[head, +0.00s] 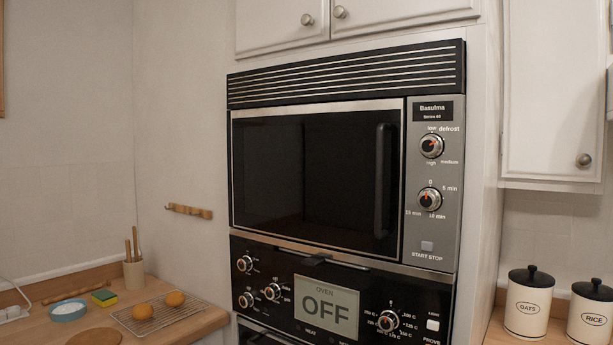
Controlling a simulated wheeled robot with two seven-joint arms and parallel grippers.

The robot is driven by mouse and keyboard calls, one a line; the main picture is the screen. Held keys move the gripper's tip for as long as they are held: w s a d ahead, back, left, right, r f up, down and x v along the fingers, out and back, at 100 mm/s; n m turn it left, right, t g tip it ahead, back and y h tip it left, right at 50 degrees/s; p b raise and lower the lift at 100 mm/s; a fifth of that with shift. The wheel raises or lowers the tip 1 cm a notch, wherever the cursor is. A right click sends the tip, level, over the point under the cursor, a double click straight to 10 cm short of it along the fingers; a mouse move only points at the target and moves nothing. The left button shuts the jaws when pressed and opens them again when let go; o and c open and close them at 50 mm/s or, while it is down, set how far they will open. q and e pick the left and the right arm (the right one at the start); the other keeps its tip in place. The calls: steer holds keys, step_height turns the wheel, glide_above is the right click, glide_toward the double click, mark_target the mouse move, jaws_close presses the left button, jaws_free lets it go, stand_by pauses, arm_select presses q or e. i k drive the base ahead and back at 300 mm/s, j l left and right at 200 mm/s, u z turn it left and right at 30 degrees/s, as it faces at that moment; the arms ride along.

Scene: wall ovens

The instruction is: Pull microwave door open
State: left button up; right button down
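The microwave (300,170) is built into a tall cabinet in the middle of the head view. Its dark glass door looks shut, with a silver frame around it. A black vertical door handle (382,180) stands at the door's right side. Right of the door is a grey control panel (432,226) with two dials and a start/stop button. Neither of my grippers shows in the view.
Below the microwave is an oven panel (327,305) reading OFF. A wooden counter (195,328) at left holds a cooling rack, a sponge and a blue bowl (68,312). OATS (528,305) and RICE (590,318) canisters stand at right. The space before the door looks clear.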

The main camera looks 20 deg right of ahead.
mark_target(332, 175)
steer(key=i+z, duration=0.1)
steer(key=z, duration=0.35)
steer(key=j+z, duration=0.1)
steer(key=z, duration=0.3)
steer(key=i+j+z, duration=0.1)
steer(key=z, duration=0.35)
steer(key=i+j+z, duration=0.1)
steer(key=z, duration=0.3)
